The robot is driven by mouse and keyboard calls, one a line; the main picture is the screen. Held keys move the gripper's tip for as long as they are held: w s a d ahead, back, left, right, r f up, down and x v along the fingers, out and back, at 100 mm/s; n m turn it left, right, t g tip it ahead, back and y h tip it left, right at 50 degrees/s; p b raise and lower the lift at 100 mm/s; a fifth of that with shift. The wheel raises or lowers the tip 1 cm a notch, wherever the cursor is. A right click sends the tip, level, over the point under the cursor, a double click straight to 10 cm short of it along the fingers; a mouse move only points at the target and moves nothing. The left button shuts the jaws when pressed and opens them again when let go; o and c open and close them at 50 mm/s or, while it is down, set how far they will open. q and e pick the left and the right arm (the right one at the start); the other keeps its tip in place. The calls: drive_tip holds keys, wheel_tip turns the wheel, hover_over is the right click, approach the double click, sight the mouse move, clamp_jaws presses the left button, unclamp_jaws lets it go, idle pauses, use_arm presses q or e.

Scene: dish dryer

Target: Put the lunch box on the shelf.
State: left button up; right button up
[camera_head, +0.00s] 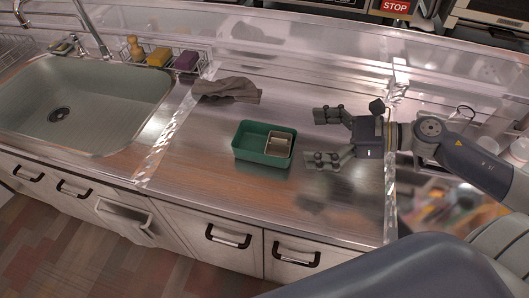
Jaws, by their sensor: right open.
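The lunch box is a small open green box (250,156) with a light inner compartment at its right side. My left gripper does not show. I cannot clearly make out the shelf.
A crumpled grey cloth (228,89) lies behind the box. A sink (82,105) with a tap (90,28) is at the left. A wire rack holds a yellow sponge (159,57) and a purple sponge (186,61). Clear panels border the counter. Its front left area is bare.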

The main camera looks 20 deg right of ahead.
sight(271, 143)
drive_tip(key=shift+x, duration=2.6)
drive_tip(key=shift+d+f+p+x, duration=0.15)
drive_tip(key=shift+p+x, duration=0.3)
drive_tip(key=shift+x, duration=0.6)
drive_tip(key=shift+d+f+p+x, duration=0.1)
drive_tip(key=shift+f+p+x, duration=0.25)
drive_tip(key=shift+x, duration=0.75)
drive_tip(key=shift+w+a+f, duration=0.15)
drive_tip(key=shift+w+a, duration=0.2)
drive_tip(key=shift+a, duration=0.1)
drive_tip(key=shift+c, duration=0.6)
drive_tip(key=c, duration=0.9)
